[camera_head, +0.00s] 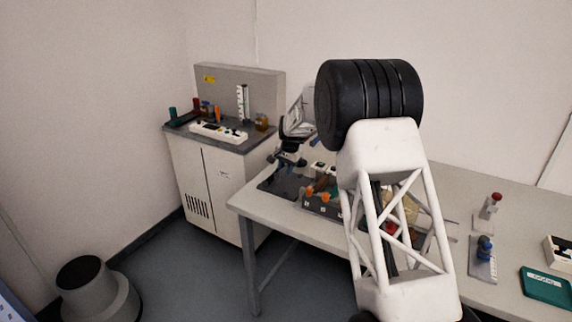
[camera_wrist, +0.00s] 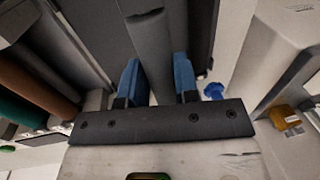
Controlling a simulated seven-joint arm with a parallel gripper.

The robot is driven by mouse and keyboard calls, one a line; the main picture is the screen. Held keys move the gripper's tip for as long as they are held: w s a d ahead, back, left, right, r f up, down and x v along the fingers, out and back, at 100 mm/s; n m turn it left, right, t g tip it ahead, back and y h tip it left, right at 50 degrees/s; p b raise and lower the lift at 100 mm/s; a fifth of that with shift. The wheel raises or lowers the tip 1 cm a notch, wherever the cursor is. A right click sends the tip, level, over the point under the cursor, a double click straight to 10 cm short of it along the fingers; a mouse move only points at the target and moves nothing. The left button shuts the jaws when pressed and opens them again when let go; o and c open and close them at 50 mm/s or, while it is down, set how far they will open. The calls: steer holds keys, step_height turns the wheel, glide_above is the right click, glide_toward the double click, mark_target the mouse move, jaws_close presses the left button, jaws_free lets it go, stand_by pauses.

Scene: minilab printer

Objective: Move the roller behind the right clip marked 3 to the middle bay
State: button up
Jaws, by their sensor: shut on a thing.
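In the head view my wrist and gripper (camera_head: 290,158) are small, above the far left end of the bench, and the held roller cannot be made out there. Orange clips (camera_head: 316,190) stand on a dark unit with small white marks, too small to read. My own arm hides part of this unit, and I cannot tell the bays apart.
In the wrist view, an orange-brown roller (camera_wrist: 28,78) and a green roller (camera_wrist: 28,112) lie left of my gripper. A blue knob (camera_wrist: 213,91) is close on the right. In the head view, a grey cabinet (camera_head: 205,170) stands beyond the bench (camera_head: 285,212). A teal tray (camera_head: 546,287) lies at right.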

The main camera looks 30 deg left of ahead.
mark_target(286, 184)
steer(key=shift+f, duration=0.4)
steer(key=shift+f, duration=0.5)
stand_by(0.8)
steer(key=shift+f, duration=0.7)
steer(key=shift+f, duration=0.85)
stand_by(0.4)
steer(key=o, duration=1)
steer(key=shift+o, duration=0.2)
steer(key=shift+r, duration=4.5)
